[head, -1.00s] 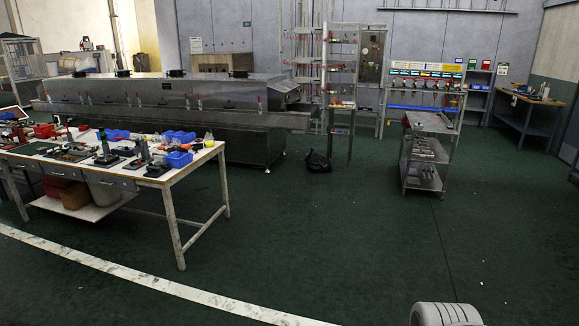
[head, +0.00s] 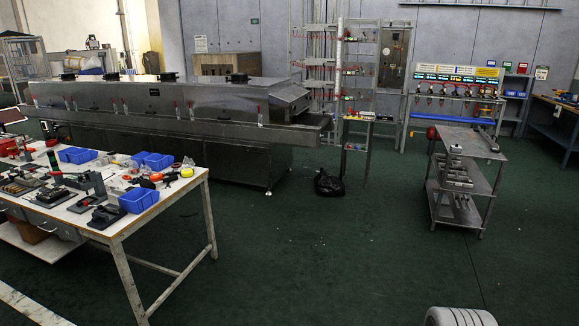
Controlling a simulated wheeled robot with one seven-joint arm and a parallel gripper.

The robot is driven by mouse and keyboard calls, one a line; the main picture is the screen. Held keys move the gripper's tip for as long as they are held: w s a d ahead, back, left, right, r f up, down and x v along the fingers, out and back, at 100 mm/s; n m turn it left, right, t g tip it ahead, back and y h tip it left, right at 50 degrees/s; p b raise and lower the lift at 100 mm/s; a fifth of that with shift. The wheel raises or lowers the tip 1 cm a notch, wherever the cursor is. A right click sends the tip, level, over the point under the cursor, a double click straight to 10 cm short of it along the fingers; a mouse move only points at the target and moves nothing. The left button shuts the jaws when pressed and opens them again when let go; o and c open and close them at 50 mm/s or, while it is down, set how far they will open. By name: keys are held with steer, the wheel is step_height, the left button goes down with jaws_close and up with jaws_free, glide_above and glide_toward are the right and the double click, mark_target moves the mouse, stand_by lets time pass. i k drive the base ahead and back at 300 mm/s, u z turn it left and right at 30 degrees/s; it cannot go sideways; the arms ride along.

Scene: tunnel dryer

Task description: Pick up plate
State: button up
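I cannot make out a plate for certain in the head view. A metal cart (head: 462,142) stands at the right, with a small red object (head: 431,133) on the left edge of its top and several small grey pieces on its shelves, too small to tell apart. The white worktable (head: 185,197) at the left carries many small tools and parts, none clearly a plate. My gripper is not in view. Only a pale ribbed part of my own body shows at the bottom right.
A long steel tunnel dryer (head: 160,97) runs along the back left. A black bag (head: 328,184) lies on the floor before a wiring rack (head: 358,90). A tool bench (head: 457,80) stands behind the cart. The green floor between worktable and cart is clear.

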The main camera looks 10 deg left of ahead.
mark_target(117, 191)
steer(key=i, duration=0.15)
steer(key=u, duration=2.9)
steer(key=i, duration=1.8)
steer(key=z, duration=1.7)
